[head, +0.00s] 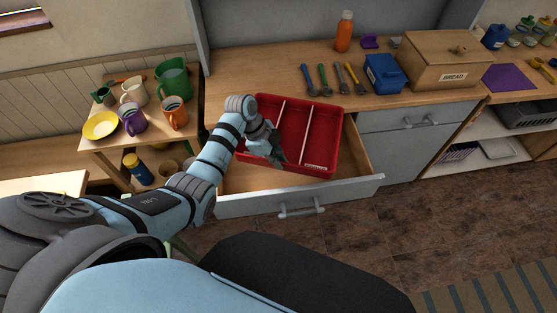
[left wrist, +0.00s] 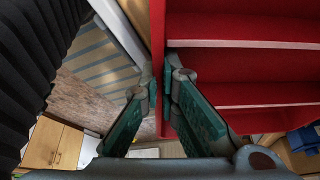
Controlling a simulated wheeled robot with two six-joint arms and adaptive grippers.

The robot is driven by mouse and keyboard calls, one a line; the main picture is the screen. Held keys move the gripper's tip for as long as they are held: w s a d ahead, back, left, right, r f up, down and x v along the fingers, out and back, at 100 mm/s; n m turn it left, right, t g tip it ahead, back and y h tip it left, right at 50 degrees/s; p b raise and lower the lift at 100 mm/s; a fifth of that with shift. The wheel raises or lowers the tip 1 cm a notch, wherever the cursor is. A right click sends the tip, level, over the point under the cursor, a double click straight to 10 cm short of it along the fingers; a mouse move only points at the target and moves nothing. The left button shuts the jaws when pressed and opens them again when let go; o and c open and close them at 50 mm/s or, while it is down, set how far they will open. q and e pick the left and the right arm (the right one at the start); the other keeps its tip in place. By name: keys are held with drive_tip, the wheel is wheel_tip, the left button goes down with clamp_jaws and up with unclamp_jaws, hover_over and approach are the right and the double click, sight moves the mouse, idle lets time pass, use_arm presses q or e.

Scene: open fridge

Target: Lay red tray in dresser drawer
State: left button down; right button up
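The red tray (head: 325,138) has white-edged dividers and is over the open dresser drawer (head: 350,188). My right gripper is not in view.
The counter behind holds an orange bottle (head: 344,31), several tools (head: 323,79), a blue box (head: 385,73) and a bread box (head: 445,62). Floor is clear before the drawer.

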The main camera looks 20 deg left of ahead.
use_arm(q)
drive_tip(key=shift+s+f, duration=0.1)
drive_tip(key=shift+f, duration=0.15)
drive_tip(key=c, duration=1.8)
unclamp_jaws()
drive_tip(key=shift+r, duration=0.2)
drive_tip(key=v, duration=1.2)
drive_tip(key=shift+p, duration=0.35)
